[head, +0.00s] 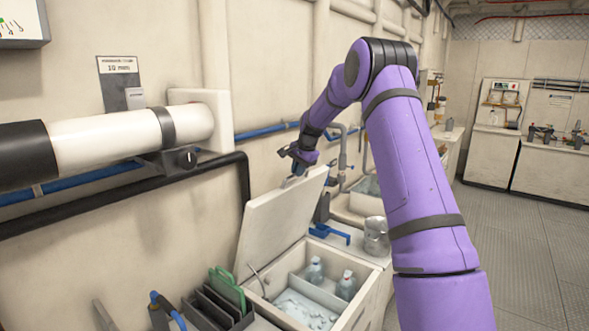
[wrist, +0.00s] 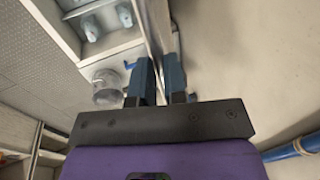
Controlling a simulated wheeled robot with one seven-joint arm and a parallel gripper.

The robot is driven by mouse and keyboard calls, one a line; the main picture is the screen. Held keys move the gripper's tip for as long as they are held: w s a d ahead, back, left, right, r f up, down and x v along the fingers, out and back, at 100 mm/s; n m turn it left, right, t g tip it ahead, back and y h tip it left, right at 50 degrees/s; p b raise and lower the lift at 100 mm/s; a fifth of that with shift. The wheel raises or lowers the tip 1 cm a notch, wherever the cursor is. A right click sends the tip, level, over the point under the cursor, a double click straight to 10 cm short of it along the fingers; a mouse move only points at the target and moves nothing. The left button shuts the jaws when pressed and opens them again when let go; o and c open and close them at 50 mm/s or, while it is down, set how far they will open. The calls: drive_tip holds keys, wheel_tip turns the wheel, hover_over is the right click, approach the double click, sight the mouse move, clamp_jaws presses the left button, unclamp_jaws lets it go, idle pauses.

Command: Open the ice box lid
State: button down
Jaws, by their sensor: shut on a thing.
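The ice box (head: 338,262) is a cream box with its top open. Its cream lid (head: 278,229) stands raised and tilted back toward the wall. Inside the box are ice (head: 305,310) and bottles (head: 346,285). My gripper (head: 296,170) is at the upper edge of the lid. In the wrist view my gripper (wrist: 160,75) has its two blue-grey fingers on either side of the lid's edge (wrist: 158,25), shut on it. The exact contact is partly hidden by the fingers. Bottles also show at the top left of the wrist view (wrist: 90,28).
A metal pot (head: 376,236) and a blue item (head: 330,234) are right of the lid. A dark rack with green items (head: 222,295) is left of the box. A thick white pipe (head: 130,138) and a blue pipe run along the wall. The floor at right (head: 530,245) is clear.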

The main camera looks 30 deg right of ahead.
drive_tip(key=c, duration=1.2)
unclamp_jaws()
drive_tip(key=shift+o, duration=0.2)
drive_tip(key=v, duration=1)
drive_tip(key=shift+r, duration=0.35)
drive_tip(key=shift+s+d, duration=0.1)
